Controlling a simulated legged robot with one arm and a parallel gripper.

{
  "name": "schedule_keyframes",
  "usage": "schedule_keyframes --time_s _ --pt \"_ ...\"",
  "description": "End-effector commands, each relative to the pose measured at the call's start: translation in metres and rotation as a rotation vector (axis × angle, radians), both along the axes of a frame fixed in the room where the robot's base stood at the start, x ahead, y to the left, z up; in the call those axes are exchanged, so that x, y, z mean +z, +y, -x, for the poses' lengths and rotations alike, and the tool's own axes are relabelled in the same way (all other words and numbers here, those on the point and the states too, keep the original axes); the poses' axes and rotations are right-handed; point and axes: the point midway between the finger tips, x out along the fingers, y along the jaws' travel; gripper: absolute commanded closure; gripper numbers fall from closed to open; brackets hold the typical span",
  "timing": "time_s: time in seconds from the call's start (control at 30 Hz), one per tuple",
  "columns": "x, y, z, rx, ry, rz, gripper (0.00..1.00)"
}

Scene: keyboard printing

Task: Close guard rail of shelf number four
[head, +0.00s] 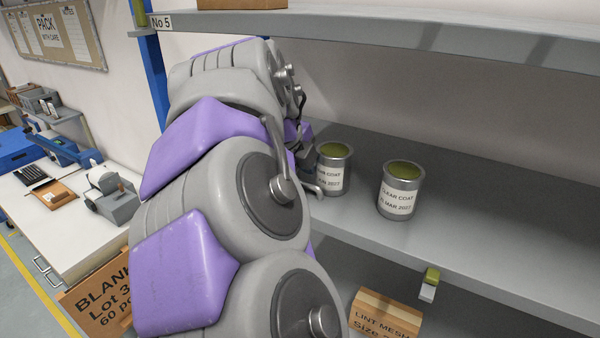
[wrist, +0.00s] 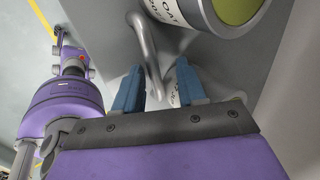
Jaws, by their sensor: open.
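The shelf (head: 450,215) below the upper one is grey and holds two cans; no number on it is visible. A bent grey metal rod, apparently the guard rail (wrist: 146,50), shows in the wrist view. It runs down between the blue fingers of my gripper (wrist: 160,75), nearer the left finger. The fingers are open, and I cannot tell whether either touches the rod. In the head view a grey rod (head: 275,155) shows in front of my arm, with a curved end by the shelf edge. My arm hides most of my gripper there.
Two clear coat cans, a left one (head: 333,170) and a right one (head: 400,190), stand near the rod. The upper shelf (head: 400,25) carries a "No 5" label (head: 161,23). A lint mesh box (head: 383,318) sits below. A white bench (head: 75,215) stands left.

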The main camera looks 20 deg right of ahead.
Motion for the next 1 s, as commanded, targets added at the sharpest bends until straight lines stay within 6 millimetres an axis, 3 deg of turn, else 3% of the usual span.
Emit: schedule_keyframes --time_s 0.17,0.6,1.0 --pt "0.0006 0.0027 -0.0003 0.002 -0.001 0.003 0.6" --pt "-0.0005 -0.0062 0.0002 0.001 0.001 -0.004 1.0" --pt "0.0005 -0.002 0.0001 0.0 -0.001 0.0 1.0"
